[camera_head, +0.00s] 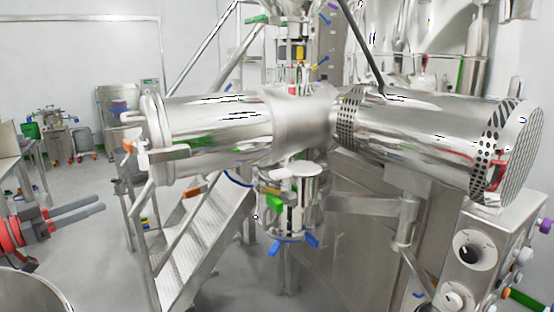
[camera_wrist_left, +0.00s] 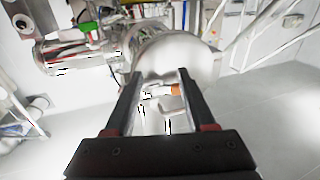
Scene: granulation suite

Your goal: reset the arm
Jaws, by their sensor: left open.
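My left gripper (camera_head: 78,211) comes in at the lower left of the head view, with a red joint and two grey fingers pointing right. Its fingers are apart and nothing is between them. In the left wrist view my left gripper (camera_wrist_left: 158,80) shows two dark fingers spread open. Beyond them is the rounded steel end of a horizontal cylinder (camera_wrist_left: 180,55), with an orange-tipped latch (camera_wrist_left: 168,88) seen between the fingers. I see no contact with it. My right gripper is in neither view.
The large steel cylinder (camera_head: 220,122) spans the middle, above metal stairs (camera_head: 205,235). A control box with a black dial (camera_head: 468,250) stands at the lower right. A steel table (camera_head: 15,160) is at the left edge. Grey floor (camera_head: 90,180) is open between the table and the stairs.

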